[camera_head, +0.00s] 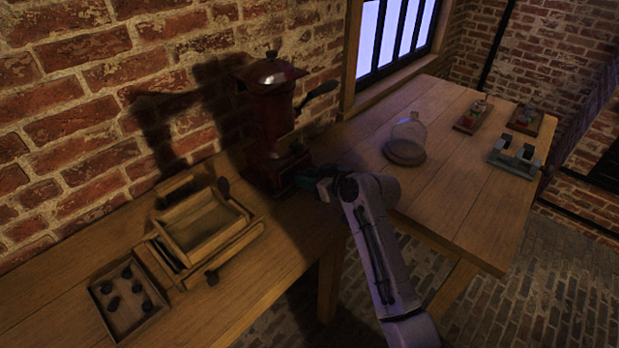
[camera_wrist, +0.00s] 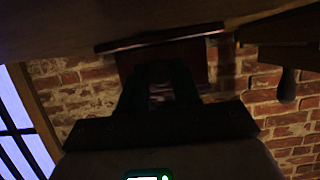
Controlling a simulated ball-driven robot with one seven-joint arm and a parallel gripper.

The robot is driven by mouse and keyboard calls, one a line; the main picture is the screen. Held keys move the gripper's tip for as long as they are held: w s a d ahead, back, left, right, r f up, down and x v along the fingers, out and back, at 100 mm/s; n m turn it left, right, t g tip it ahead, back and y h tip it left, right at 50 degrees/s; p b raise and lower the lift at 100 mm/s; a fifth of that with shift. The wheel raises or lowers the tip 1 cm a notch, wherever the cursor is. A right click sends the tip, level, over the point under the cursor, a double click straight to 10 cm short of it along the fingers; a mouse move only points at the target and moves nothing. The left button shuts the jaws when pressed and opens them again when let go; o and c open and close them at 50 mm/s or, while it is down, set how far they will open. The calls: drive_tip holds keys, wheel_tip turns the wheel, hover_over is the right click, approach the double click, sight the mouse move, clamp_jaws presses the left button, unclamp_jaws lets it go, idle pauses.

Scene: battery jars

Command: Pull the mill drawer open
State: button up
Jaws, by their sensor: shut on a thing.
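The red mill (camera_head: 270,115) stands on the bench against the brick wall, with a dark crank handle on its right side. Its base, where the drawer (camera_head: 290,172) sits, is in deep shadow. My gripper (camera_head: 310,178) is at the front of this base, reaching in from the right. In the wrist view the mill's dark red base (camera_wrist: 190,50) fills the top middle, and my gripper (camera_wrist: 165,75) has its fingers close together against its front. The fingers are shut on the drawer's knob, which they hide. How far the drawer is out cannot be told.
A wooden frame box (camera_head: 205,228) and a tray with several dark pieces (camera_head: 128,298) lie left of the mill. A glass jar on a round base (camera_head: 407,142) stands to the right, with small devices (camera_head: 516,155) farther off.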

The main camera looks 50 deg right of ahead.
clamp_jaws()
drive_tip(key=shift+s, duration=0.1)
drive_tip(key=s, duration=1.1)
drive_tip(key=shift+s+d+p, duration=0.15)
drive_tip(key=shift+s+p, duration=0.05)
drive_tip(key=shift+p, duration=0.1)
drive_tip(key=o, duration=0.6)
unclamp_jaws()
drive_tip(key=b+v, duration=0.1)
drive_tip(key=v, duration=0.9)
drive_tip(key=shift+s+r+b, duration=0.25)
drive_tip(key=shift+s+b, duration=0.05)
drive_tip(key=shift+b, duration=0.05)
